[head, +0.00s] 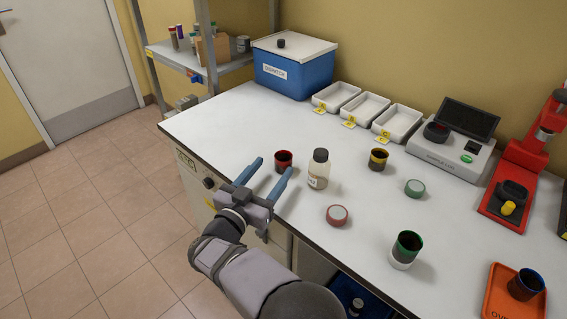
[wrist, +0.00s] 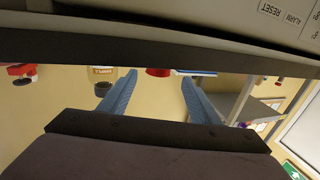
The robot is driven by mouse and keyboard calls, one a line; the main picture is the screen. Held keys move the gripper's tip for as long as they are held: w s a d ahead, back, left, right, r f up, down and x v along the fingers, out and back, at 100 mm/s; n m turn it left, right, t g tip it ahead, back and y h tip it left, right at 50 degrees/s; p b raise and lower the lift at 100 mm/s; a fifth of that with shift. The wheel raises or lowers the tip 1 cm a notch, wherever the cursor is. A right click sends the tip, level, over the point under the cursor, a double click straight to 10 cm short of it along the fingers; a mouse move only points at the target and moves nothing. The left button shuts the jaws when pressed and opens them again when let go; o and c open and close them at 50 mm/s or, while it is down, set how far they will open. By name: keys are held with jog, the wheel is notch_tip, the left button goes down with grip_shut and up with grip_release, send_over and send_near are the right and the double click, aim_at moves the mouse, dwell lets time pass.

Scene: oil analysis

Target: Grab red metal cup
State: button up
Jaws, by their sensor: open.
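The red metal cup (head: 283,163), with a red rim and dark inside, stands upright near the left front edge of the white table. In the wrist view, which is upside down, a red piece of it (wrist: 158,72) shows between the fingers; the rest is hidden by the table edge. My gripper (head: 274,166) has its two blue fingers spread and empty. It is at the table's front edge, pointing toward the cup, which looks just beyond the fingertips. In the wrist view, the open gripper (wrist: 158,90) has the red piece roughly centred between its fingers.
A capped bottle (head: 319,170) stands close right of the cup. A red round lid (head: 338,215), a yellow-banded cup (head: 378,159) and a green-banded cup (head: 406,248) stand farther right. A blue box (head: 292,75) and white trays (head: 336,96) line the back. The table left of the cup is clear.

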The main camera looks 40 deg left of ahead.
aim_at(279, 161)
jog(key=x, duration=0.3)
jog(key=shift+w+d+r+p, duration=0.1)
jog(key=shift+w+d+p, duration=0.15)
jog(key=shift+p, duration=0.1)
jog(key=shift+x, duration=0.75)
jog(key=shift+a, duration=0.1)
jog(key=c, duration=1.2)
